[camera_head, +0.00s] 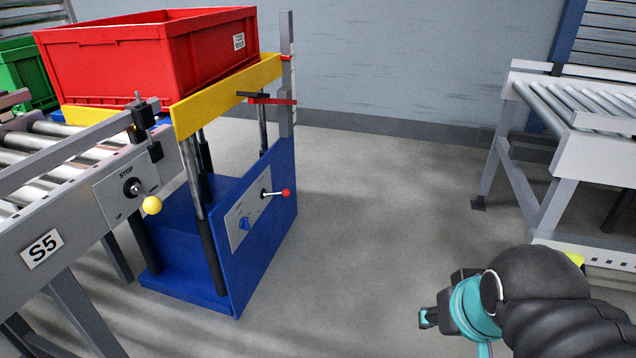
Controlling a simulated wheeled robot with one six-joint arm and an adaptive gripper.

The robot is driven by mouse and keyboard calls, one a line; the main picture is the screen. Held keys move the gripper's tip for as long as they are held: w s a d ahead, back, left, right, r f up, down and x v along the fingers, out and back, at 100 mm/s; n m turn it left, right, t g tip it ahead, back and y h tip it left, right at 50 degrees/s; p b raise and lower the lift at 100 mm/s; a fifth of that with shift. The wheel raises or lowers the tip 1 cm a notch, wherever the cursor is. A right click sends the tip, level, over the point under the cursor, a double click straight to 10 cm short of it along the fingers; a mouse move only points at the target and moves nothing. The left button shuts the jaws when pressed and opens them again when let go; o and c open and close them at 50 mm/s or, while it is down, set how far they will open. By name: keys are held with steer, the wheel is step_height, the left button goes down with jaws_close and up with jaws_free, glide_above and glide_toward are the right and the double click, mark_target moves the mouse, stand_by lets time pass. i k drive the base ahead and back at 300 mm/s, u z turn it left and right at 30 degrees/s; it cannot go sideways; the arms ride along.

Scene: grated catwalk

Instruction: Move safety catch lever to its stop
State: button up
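No lever is labelled as the safety catch in readable words. A lever with a red ball knob (286,193) sticks out to the right from a grey panel (245,215) on the blue lift frame (262,250). A lever with a yellow ball knob (152,205) points down and right on a plate marked STOP and UP. My gripper (428,318) is at the lower right, well apart from all of these. Its fingers are small and mostly hidden.
A red crate (120,70) stands on the lift platform. A roller conveyor marked S5 (42,249) stands at the left, with a green crate (28,75) behind. Another roller conveyor (590,135) stands at the right. The grey floor (375,215) between is clear.

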mark_target(285, 192)
steer(key=u, duration=0.2)
steer(key=i, duration=0.85)
steer(key=u, duration=0.55)
